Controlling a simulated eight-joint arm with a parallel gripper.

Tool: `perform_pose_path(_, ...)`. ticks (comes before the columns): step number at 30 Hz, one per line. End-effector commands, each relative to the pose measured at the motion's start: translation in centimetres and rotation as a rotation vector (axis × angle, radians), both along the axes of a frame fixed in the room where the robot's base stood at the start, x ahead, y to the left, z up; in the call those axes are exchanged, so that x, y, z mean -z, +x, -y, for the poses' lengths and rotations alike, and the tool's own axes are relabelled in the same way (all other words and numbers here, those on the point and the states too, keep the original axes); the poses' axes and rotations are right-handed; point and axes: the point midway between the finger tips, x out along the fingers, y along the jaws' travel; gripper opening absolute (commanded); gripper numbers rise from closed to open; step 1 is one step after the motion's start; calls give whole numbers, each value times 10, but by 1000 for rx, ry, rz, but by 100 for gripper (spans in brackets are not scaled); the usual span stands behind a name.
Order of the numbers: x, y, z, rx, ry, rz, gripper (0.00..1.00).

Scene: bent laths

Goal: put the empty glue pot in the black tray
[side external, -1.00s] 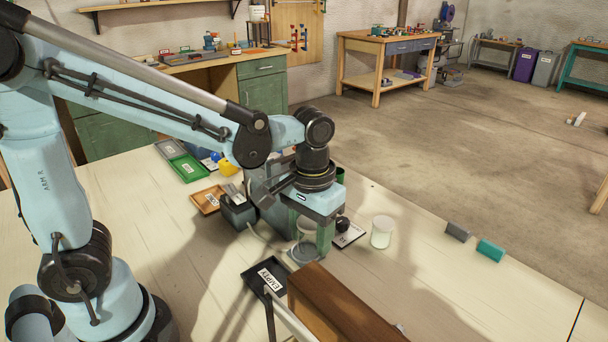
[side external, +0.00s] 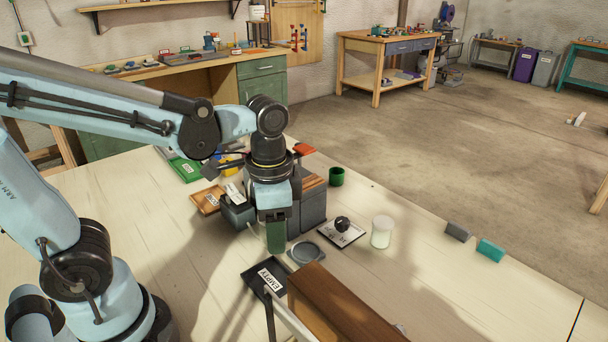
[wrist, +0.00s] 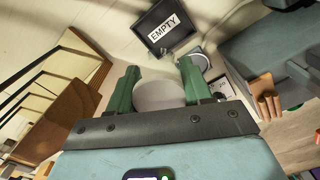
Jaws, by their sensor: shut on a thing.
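My gripper (side external: 276,238) is above the bench, behind and slightly right of the black tray. In the wrist view its green fingers (wrist: 158,80) are shut on a pale, rounded pot (wrist: 160,97), the glue pot. In the side view the pot is hidden behind the near finger, and its inside cannot be seen. The black tray (side external: 254,273) lies on the bench with a white EMPTY label in it. It also shows at the top of the wrist view (wrist: 147,22), beyond the fingertips and apart from the pot.
A brown wooden block (side external: 335,305) lies right of the tray. A round grey pad (side external: 306,253) sits bare behind it. A card with a dark knob (side external: 342,232) and a whitish jar (side external: 381,232) stand to the right. A grey slotted block (side external: 311,200) stands close behind my gripper.

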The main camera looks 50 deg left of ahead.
Motion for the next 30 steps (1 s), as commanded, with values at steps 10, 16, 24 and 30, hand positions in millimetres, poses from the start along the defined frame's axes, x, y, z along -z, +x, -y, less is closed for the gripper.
perform_pose_path(10, 12, -7, -14, 142, 0, 0, 19)
perform_pose_path(16, 40, -6, -14, 142, 0, 0, 19)
perform_pose_path(24, 64, -6, -14, 140, 0, 0, 19)
perform_pose_path(30, 73, -7, -14, 140, 0, 0, 19)
